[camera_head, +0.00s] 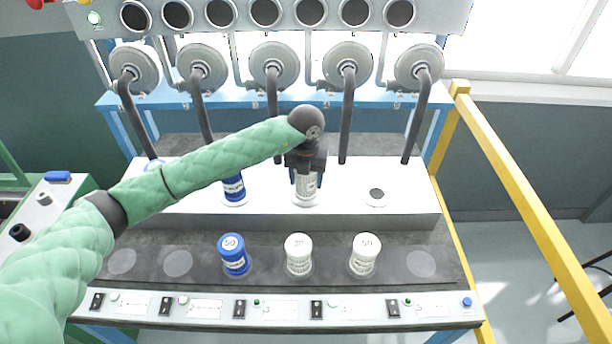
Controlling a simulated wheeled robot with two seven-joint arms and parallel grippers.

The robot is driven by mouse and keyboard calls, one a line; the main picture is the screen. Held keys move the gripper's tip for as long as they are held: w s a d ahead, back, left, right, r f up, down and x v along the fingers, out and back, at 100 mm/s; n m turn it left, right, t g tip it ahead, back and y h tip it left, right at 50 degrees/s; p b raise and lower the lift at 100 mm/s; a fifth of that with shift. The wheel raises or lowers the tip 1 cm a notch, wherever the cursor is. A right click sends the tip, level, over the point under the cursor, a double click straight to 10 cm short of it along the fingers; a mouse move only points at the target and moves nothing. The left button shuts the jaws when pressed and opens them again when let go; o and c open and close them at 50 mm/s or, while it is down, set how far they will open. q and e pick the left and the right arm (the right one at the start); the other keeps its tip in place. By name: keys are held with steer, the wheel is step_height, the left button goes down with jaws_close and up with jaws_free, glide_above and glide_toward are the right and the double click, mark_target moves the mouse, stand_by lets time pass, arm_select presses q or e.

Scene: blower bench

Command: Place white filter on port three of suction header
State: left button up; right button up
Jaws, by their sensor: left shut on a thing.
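My left gripper (305,172) points down over the white suction header (265,205) and is shut on a white filter (306,190). The filter is upright, at the port to the right of a blue filter (235,194) that stands on the header. The gripper covers the held filter's top, and I cannot tell whether its base touches the port. Further right, an empty port (376,195) shows a dark hole. Left of the blue filter, my arm hides part of the header, with a bit of blue showing behind it. My right gripper is not in view.
On the dark front shelf stand a blue filter (234,258) and two white filters (299,257) (363,258), with bare round spots beside them. Dark hoses (346,115) hang behind the header. A yellow rail (520,205) runs along the right.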

arm_select(q)
steer(key=shift+f, duration=0.15)
steer(key=shift+f, duration=0.1)
steer(key=o, duration=1.1)
